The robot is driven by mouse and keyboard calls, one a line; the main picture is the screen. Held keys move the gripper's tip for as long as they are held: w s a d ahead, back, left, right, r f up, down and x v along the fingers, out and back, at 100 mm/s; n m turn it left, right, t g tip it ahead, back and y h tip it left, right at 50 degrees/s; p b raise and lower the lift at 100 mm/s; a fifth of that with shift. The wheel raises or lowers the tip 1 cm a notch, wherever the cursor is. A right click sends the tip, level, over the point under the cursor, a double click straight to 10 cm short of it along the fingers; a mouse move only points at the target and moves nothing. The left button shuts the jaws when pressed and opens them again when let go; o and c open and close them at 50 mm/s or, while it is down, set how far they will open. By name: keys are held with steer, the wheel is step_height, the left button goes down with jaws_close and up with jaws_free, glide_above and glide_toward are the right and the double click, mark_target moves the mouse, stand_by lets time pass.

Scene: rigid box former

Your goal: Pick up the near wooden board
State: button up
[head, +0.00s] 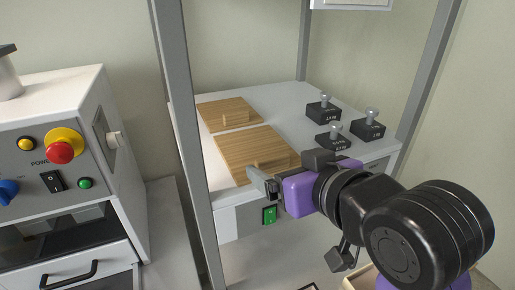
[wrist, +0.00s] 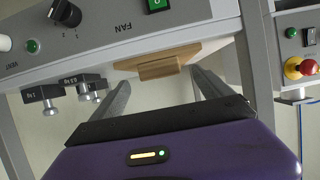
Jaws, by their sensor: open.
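The near wooden board (head: 243,155) lies flat on the white bench top, with a small wooden block handle (head: 271,162) near its front right edge. In the wrist view the near board (wrist: 188,53) shows edge-on with its handle (wrist: 159,69) toward me. My gripper (head: 262,183) is at the front edge of the bench, close to the board's near side. In the wrist view the jaws (wrist: 161,92) are spread wide with the handle between them in the picture, ahead of the fingertips. No contact is visible. The far wooden board (head: 228,115) lies behind the near one.
Several black weights with knobs (head: 333,140) stand on the right of the bench top (head: 270,102). Grey frame posts (head: 176,100) rise at its corners. A control box with a red button (head: 60,152) stands at the left. A green switch (head: 269,215) is on the bench front.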

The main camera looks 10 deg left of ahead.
steer(key=shift+x, duration=1.15)
steer(key=c, duration=1.7)
steer(key=shift+r, duration=0.1)
steer(key=shift+r, duration=0.15)
